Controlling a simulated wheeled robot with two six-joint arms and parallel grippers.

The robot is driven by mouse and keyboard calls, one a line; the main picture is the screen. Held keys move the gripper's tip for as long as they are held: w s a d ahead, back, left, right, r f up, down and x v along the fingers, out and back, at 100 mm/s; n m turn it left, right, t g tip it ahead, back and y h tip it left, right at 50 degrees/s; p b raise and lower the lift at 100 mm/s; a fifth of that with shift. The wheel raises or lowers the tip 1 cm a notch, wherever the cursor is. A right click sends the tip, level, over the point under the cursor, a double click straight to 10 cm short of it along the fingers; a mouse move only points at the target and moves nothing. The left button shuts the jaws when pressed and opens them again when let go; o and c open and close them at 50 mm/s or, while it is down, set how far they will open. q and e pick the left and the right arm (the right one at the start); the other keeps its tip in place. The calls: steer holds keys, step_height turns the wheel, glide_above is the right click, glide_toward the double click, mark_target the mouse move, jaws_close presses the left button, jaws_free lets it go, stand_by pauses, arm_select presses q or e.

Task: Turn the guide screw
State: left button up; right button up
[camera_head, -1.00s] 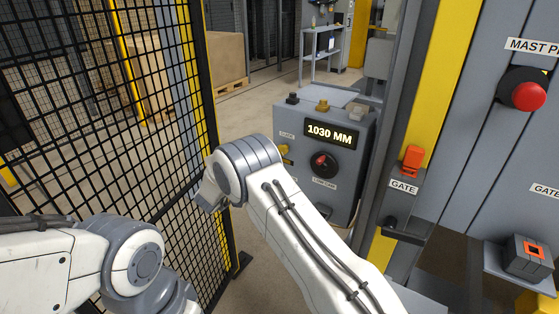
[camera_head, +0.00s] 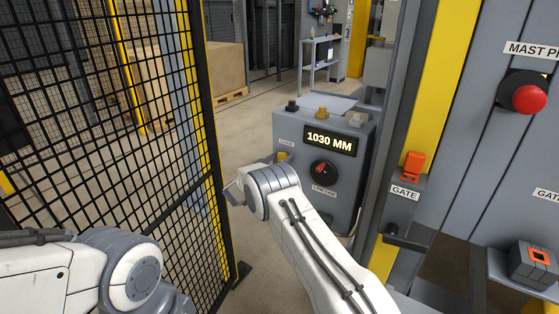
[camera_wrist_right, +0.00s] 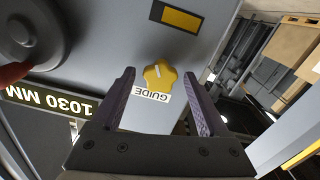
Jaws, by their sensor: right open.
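In the head view the guide screw (camera_head: 283,156) shows just above my right wrist, partly covered. In the right wrist view my right gripper (camera_wrist_right: 160,73) is open, with its two dark fingers on either side of the knob in the picture. The gap between them looks empty, and I cannot tell how far the tips are from the knob. My right fingers are hidden in the head view. My left arm shows at lower left; its gripper is out of view.
The box has a lit 1030 MM display (camera_head: 329,141) and a black dial with a red pointer (camera_head: 324,173). A mesh fence (camera_head: 110,130) stands close on the left. A grey panel with a red button (camera_head: 529,99) and an orange gate latch (camera_head: 413,165) are on the right.

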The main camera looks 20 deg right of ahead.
jaws_close()
stand_by(0.3)
steer(key=m+b, duration=0.3)
steer(key=m, duration=0.2)
steer(key=shift+f+m+b, duration=0.15)
steer(key=shift+m+b, duration=0.15)
steer(key=shift+b, duration=0.05)
steer(key=m+b, duration=0.3)
steer(key=m, duration=0.1)
steer(key=shift+m, duration=0.3)
steer(key=m+b, duration=0.5)
steer(key=m, duration=0.1)
steer(key=shift+f, duration=0.15)
steer(key=shift+s+m+b, duration=0.1)
steer(key=shift+m+b, duration=1.4)
